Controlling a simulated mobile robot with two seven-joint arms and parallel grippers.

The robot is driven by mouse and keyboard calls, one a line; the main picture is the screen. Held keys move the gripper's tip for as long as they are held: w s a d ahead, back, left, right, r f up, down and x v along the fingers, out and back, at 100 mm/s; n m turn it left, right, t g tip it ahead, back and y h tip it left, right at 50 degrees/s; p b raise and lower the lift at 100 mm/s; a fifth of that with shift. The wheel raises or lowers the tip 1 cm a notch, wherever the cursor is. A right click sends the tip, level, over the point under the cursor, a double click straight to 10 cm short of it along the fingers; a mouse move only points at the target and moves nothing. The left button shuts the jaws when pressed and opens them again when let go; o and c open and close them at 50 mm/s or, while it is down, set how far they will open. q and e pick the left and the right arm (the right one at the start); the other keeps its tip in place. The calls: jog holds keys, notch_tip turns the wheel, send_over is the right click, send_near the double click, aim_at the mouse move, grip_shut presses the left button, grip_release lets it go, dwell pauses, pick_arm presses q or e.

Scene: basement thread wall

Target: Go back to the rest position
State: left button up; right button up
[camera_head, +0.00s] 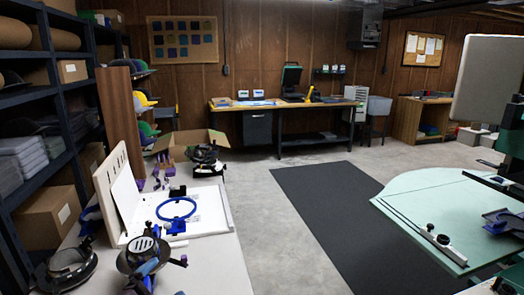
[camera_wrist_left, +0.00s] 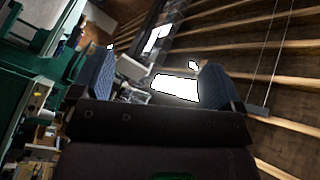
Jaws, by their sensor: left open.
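My left gripper (camera_wrist_left: 155,82) shows in the left wrist view with its two blue-grey finger pads wide apart. Nothing is between the pads; beyond them are the ceiling beams and bright lights. In the head view a dark round assembly with blue parts (camera_head: 147,262) is at the lower left, over the near table; I cannot tell clearly which of its parts are my gripper. I see no right gripper in either view.
A white table (camera_head: 212,262) at left carries a white board, a blue hoop (camera_head: 177,209) and dark cap fixtures. A pale green tabletop (camera_head: 425,205) is at right. Shelves (camera_head: 72,130) line the left wall. A dark floor mat (camera_head: 325,215) lies in the clear middle.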

pick_arm(q)
jog(key=s+a+f+n+g+y, duration=0.2)
jog(key=s+f+n, duration=0.5)
jog(key=s+f, duration=0.4)
jog(key=s+a+f+n+g+y, duration=0.3)
jog(key=s+f+n, duration=0.4)
jog(key=s+f, duration=0.3)
jog(key=s+g+y, duration=0.1)
jog(key=s+y, duration=0.1)
jog(key=s, duration=0.1)
jog(key=shift+s+a+f, duration=0.35)
jog(key=shift+f, duration=0.05)
